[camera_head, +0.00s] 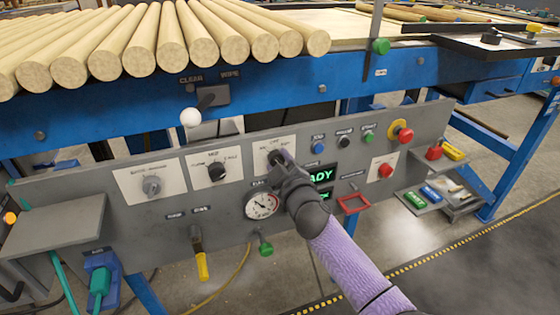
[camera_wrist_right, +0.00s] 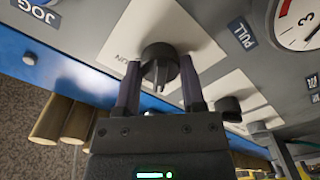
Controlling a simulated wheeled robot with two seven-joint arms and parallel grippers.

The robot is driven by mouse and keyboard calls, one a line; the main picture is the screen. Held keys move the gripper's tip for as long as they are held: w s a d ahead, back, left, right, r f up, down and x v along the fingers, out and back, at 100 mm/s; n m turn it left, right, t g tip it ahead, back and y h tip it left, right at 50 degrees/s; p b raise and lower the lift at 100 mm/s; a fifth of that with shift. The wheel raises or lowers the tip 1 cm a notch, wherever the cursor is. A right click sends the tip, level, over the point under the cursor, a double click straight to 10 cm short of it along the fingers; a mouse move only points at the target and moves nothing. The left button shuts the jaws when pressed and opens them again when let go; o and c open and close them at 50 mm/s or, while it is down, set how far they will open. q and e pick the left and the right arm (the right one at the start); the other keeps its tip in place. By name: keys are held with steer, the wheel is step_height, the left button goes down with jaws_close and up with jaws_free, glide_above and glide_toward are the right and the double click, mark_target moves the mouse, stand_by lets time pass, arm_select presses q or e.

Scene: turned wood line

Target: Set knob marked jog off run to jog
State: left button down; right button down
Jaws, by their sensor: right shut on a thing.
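The black knob (camera_wrist_right: 160,62) sits on a white plate (camera_wrist_right: 115,50) with RUN lettering on it in the right wrist view. In the head view this plate (camera_head: 291,144) is on the grey panel, and the knob is mostly hidden by my gripper. My right gripper (camera_wrist_right: 160,78) is shut on the knob, with one finger on each side of it. In the head view the right gripper (camera_head: 279,160) reaches the plate from below right. I cannot tell for sure which mark the knob points to. My left gripper is not in view.
A black selector (camera_head: 217,172) and a grey knob (camera_head: 151,187) are left of the held knob. A blue button (camera_head: 318,148), a gauge (camera_head: 262,205) and a red button (camera_head: 386,170) are close by. A white ball lever (camera_head: 190,117) sticks out above the panel.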

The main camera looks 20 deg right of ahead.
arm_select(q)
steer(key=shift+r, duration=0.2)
arm_select(e)
steer(key=shift+n, duration=1)
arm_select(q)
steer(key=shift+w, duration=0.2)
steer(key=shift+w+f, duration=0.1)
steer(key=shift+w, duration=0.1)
arm_select(e)
steer(key=shift+f, duration=0.1)
steer(key=shift+c, duration=2.4)
jaws_free()
steer(key=o, duration=0.3)
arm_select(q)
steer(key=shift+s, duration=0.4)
arm_select(e)
steer(key=shift+s, duration=0.1)
